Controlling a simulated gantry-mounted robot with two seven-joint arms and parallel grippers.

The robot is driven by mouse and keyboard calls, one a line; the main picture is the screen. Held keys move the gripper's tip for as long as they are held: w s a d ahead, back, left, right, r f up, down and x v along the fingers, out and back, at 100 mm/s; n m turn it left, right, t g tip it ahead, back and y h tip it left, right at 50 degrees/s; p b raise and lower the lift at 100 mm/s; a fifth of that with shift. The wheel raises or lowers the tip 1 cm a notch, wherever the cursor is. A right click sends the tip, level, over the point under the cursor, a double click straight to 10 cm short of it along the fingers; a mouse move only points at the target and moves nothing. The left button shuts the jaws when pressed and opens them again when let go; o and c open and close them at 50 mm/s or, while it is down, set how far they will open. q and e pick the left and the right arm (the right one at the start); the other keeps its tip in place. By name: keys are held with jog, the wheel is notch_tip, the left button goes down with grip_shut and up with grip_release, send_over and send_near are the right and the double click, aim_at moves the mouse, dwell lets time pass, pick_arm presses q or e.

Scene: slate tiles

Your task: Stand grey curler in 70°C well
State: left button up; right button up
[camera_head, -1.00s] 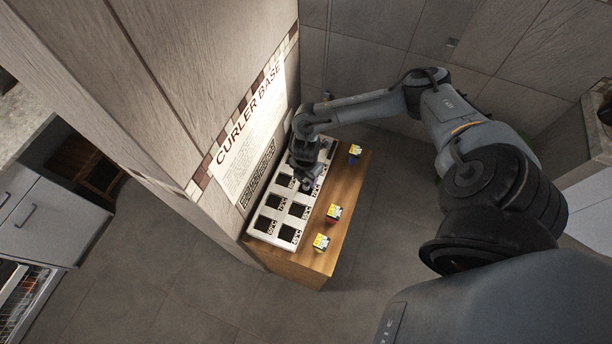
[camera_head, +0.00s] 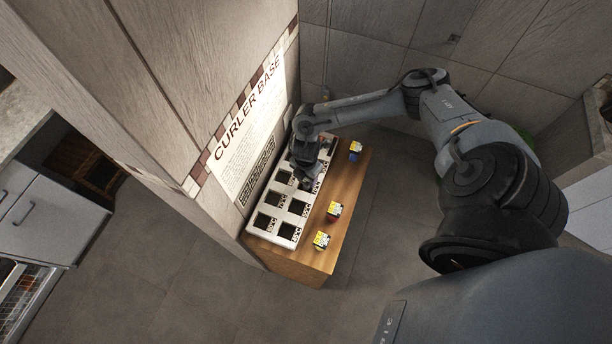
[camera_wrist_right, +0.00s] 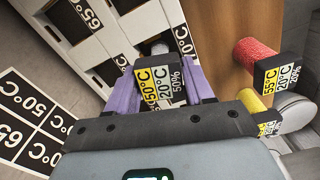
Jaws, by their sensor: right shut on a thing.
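My right gripper (camera_head: 305,179) is over the white curler base (camera_head: 262,240), which has square dark wells with temperature labels. My left gripper is not in view.
A red curler (camera_wrist_right: 257,50) and a yellow curler (camera_wrist_right: 251,102) stand on the wooden top (camera_head: 345,190) beside the base. A blue curler (camera_head: 355,152) stands farther back. A wall with a "CURLER BASE" sign (camera_head: 245,125) rises close on the left.

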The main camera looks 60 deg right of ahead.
jog(key=o, duration=1.2)
jog(key=shift+r, duration=0.1)
jog(key=shift+r, duration=0.2)
notch_tip(320, 180, up, 9)
jog(key=shift+f, duration=0.1)
jog(key=shift+r+b, duration=0.3)
jog(key=shift+r, duration=0.45)
